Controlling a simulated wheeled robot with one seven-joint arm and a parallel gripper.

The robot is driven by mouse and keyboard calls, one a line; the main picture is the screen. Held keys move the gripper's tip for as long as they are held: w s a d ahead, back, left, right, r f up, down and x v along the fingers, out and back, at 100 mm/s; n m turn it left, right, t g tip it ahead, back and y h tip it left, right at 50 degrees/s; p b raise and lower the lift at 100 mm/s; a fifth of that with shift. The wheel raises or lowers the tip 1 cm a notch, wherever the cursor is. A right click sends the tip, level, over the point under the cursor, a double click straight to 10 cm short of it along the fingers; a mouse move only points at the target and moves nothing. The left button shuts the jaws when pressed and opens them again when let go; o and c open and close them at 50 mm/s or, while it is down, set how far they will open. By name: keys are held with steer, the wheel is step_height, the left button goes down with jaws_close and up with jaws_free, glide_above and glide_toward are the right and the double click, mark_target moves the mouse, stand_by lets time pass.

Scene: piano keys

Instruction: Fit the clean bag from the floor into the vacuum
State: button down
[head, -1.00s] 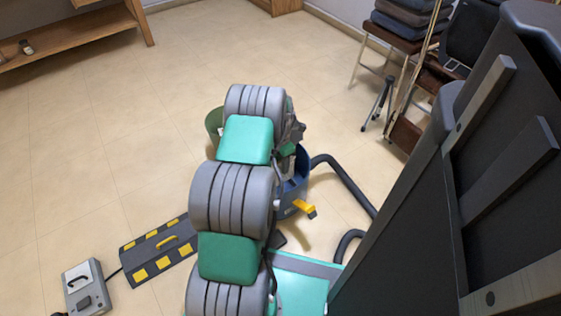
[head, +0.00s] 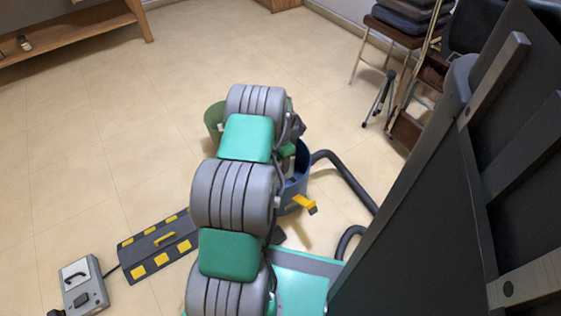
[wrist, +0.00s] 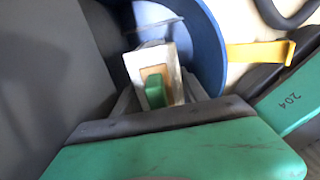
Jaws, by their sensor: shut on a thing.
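The vacuum is a blue round drum (head: 297,185) with a yellow latch (head: 305,204), mostly hidden behind my arm in the head view. Its blue wall (wrist: 205,45) curves around the top of the wrist view. My gripper (wrist: 155,95) is shut on a pale boxy thing with a tan inner face, which looks like the bag (wrist: 137,68). A green block shows in front of the tan face. The bag is at the drum's opening or inside it; its depth and seating cannot be told. In the head view my arm hides the gripper and bag.
A black hose (head: 345,180) loops right of the drum. A green bin (head: 213,116) stands behind my arm. A black case with yellow patches (head: 160,246) and a grey box (head: 83,287) lie at left. A large dark panel (head: 430,230) fills the right. Floor at upper left is clear.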

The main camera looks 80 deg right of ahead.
steer(key=shift+f+b, duration=0.3)
steer(key=shift+f, duration=0.2)
steer(key=c, duration=0.5)
jaws_free()
steer(key=shift+w, duration=0.1)
steer(key=shift+c, duration=1.2)
steer(key=shift+o, duration=1.1)
steer(key=shift+r, duration=0.1)
steer(key=shift+o, duration=0.2)
steer(key=shift+d+r+p, duration=0.1)
steer(key=shift+r+p, duration=0.3)
steer(key=shift+r, duration=0.1)
steer(key=shift+d+r+p, duration=0.15)
steer(key=shift+r+p, duration=2)
steer(key=shift+r, duration=1.05)
